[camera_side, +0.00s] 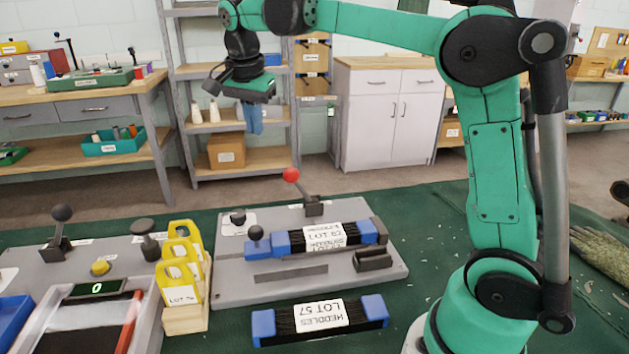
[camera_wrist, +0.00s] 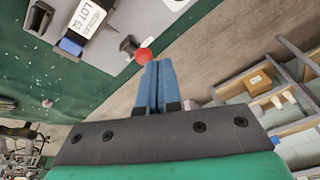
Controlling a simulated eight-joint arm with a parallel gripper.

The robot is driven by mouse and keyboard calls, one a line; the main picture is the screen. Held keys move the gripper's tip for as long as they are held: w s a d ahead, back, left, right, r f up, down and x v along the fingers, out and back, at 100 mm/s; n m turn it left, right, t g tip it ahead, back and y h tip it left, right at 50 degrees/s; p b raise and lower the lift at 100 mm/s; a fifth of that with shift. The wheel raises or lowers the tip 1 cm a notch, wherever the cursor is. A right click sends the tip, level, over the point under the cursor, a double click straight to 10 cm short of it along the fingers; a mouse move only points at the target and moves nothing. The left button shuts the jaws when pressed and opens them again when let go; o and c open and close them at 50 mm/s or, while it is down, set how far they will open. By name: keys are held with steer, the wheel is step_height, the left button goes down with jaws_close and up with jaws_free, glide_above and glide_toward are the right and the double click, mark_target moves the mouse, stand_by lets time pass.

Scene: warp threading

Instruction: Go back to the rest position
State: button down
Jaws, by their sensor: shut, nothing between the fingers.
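My gripper (camera_side: 254,117) hangs in the air above and behind the work table, in front of the shelf unit as the side view shows it. Its blue fingers point down, are shut together and hold nothing. In the wrist view the fingers (camera_wrist: 151,84) also lie side by side, with the red lever knob (camera_wrist: 144,55) showing beyond their tips. The grey fixture (camera_side: 230,288) on the green table carries a heddle bundle labelled LOT 62 (camera_side: 325,235) with blue ends. Another bundle, LOT 57 (camera_side: 320,315), lies on the table in front of the fixture.
The red-knobbed lever (camera_side: 291,175) stands up at the fixture's back. Yellow tags (camera_side: 181,273) stand in a wooden holder to its left. A grey console with a display (camera_side: 97,288) is further left. The air around my gripper looks clear.

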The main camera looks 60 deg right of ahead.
steer(key=s+a+f+n+t+y, duration=0.2)
steer(key=s+a+f+n+t, duration=0.3)
steer(key=s+n, duration=0.8)
step_height(320, 180, down, 4)
steer(key=a+n, duration=0.2)
steer(key=shift+a+n, duration=0.2)
steer(key=shift+n, duration=0.1)
steer(key=shift+s, duration=0.1)
